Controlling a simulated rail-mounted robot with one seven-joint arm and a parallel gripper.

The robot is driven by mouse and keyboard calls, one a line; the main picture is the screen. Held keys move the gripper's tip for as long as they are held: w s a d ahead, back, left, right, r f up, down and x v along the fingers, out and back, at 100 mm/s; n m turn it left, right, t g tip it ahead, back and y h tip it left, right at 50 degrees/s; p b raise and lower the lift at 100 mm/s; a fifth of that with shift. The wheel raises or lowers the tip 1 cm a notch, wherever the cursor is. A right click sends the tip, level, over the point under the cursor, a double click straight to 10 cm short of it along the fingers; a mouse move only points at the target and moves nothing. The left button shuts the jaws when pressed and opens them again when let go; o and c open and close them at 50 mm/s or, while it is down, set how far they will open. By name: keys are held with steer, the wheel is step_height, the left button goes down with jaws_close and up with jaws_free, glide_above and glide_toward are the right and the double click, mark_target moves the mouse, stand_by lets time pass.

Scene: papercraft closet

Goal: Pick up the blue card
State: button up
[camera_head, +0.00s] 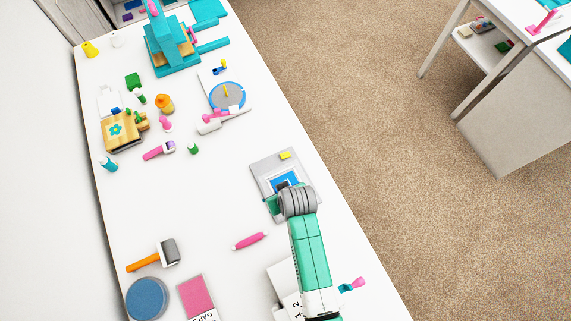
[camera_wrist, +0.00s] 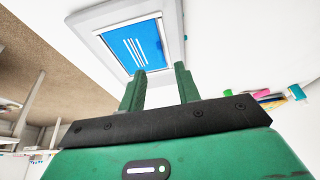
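The blue card (camera_head: 291,179) lies in a grey frame-like tray (camera_head: 263,164) near the right edge of the white table. In the wrist view the card (camera_wrist: 130,48) is blue with white stripes, framed by the tray's pale rim (camera_wrist: 88,16). My gripper (camera_wrist: 160,70) is open and empty, its two green fingers apart and overlapping the card's near edge in the picture. I cannot tell whether they touch it. In the head view my wrist covers the tray's near side and hides part of the card.
A small yellow block (camera_head: 285,155) sits on the tray's far part. A pink marker-like tool (camera_head: 249,241) lies to the left. A hammer (camera_head: 160,255), a blue disc (camera_head: 147,298) and a pink pad (camera_head: 197,297) lie nearer.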

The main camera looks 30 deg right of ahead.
steer(key=x, duration=0.2)
steer(key=b+x, duration=0.1)
steer(key=x, duration=0.4)
steer(key=shift+w+f+b, duration=0.1)
steer(key=shift+w+b, duration=0.2)
steer(key=shift+w, duration=0.05)
steer(key=shift+c, duration=0.2)
jaws_close()
